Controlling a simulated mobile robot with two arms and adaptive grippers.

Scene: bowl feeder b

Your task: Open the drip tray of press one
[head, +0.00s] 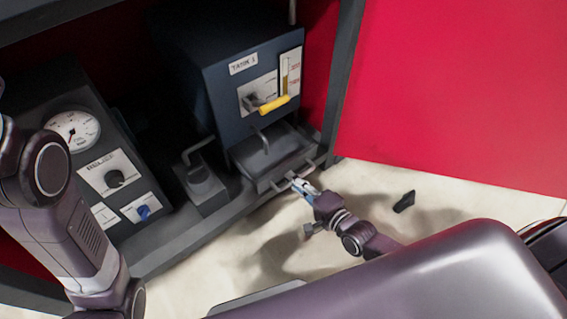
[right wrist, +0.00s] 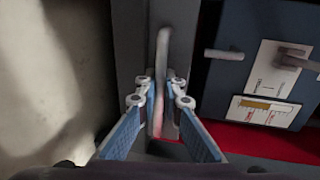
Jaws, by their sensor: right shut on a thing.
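Press one (head: 250,85) is a dark blue box with a white label, in the upper middle of the head view. The grey drip tray (head: 262,167) sits low at its front, under a bent spout. Its bar handle (head: 314,163) runs along the tray's front. My right gripper (head: 298,183) is at this handle. In the right wrist view, the fingers (right wrist: 160,98) are closed around the pale handle bar (right wrist: 162,60), one on each side. How far the tray sticks out is hard to tell. My left arm shows at the left; its gripper is out of the picture.
A yellow-handled lever (head: 273,103) is on the press front. A control panel with a gauge (head: 75,130) and knobs stands at the left. A grey frame post (head: 345,75) and a red panel (head: 460,90) are at the right. A small black object (head: 404,202) lies on the pale floor.

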